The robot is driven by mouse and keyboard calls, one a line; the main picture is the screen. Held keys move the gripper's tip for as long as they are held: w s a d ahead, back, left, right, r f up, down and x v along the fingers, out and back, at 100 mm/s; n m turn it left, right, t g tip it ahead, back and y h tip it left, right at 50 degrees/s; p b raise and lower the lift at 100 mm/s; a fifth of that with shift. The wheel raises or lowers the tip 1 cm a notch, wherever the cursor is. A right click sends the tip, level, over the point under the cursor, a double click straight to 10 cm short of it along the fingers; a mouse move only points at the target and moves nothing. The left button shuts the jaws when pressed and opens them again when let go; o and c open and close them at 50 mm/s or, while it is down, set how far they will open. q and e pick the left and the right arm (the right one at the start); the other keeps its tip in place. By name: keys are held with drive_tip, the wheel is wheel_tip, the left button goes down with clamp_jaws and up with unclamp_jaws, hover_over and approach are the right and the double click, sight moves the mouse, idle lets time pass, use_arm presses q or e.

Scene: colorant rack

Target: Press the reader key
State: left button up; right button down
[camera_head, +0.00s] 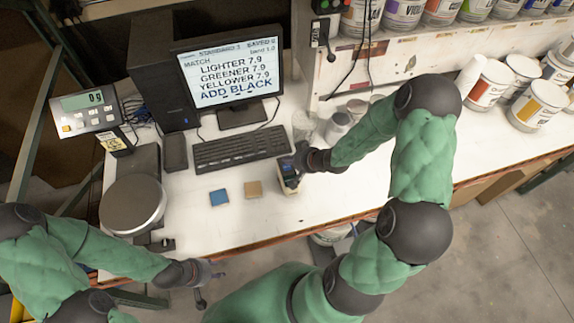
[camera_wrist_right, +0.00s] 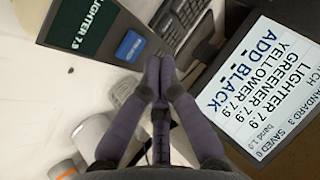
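The reader (camera_head: 291,173) is a small upright device on the white bench, in front of the keyboard's right end. In the right wrist view the reader (camera_wrist_right: 97,50) has a dark face, a green screen reading "LIGHTER 7.9" and a blue key (camera_wrist_right: 130,46). My right gripper (camera_head: 306,159) is beside the reader's top. In the wrist view my right gripper (camera_wrist_right: 160,64) has its fingertips together, empty, just beside the blue key; I cannot tell whether they touch the reader. My left gripper (camera_head: 212,272) is by the bench's front edge, away from the reader; its finger opening is unclear.
The monitor (camera_head: 230,74) reads "ADD BLACK" below three 7.9 lines. A keyboard (camera_head: 240,148), a blue tile (camera_head: 219,197) and a tan tile (camera_head: 254,189) lie left of the reader. A round scale (camera_head: 133,204) is at left. Clear cups (camera_head: 338,126) stand behind; paint cans (camera_head: 491,85) are right.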

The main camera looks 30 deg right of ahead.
sight(289, 167)
drive_tip(key=shift+r+p, duration=2)
drive_tip(key=shift+r, duration=0.2)
